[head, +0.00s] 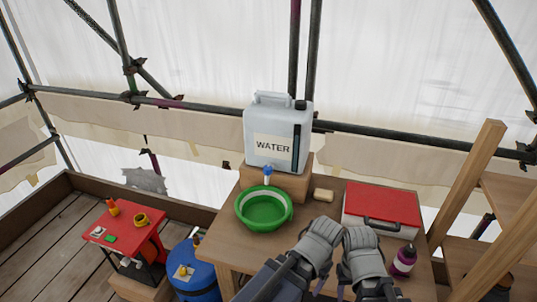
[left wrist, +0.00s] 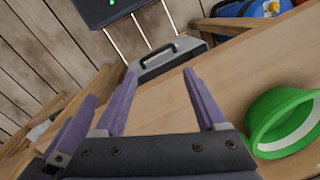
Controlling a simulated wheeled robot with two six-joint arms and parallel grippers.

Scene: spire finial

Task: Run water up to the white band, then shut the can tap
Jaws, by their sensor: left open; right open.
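A white water can (head: 278,125) marked WATER stands on a wooden block at the back of the table. Its blue tap (head: 267,172) points down over a green bowl (head: 248,217). The bowl has a white band inside; I cannot tell whether it holds water or whether the tap is running. The bowl is also at the right of the left wrist view (left wrist: 262,110). My left gripper (left wrist: 158,80) is open and empty beside the bowl. My right gripper (head: 345,286) is open at the table's front, right of the bowl, its fingers partly hidden.
A red-lidded case (head: 382,203) lies on the table's right, with a purple bottle (head: 404,260) in front of it. A tan sponge-like block (head: 323,195) lies near the can. A red stand (head: 125,235) and a blue drum (head: 193,272) stand left of the table (head: 222,240).

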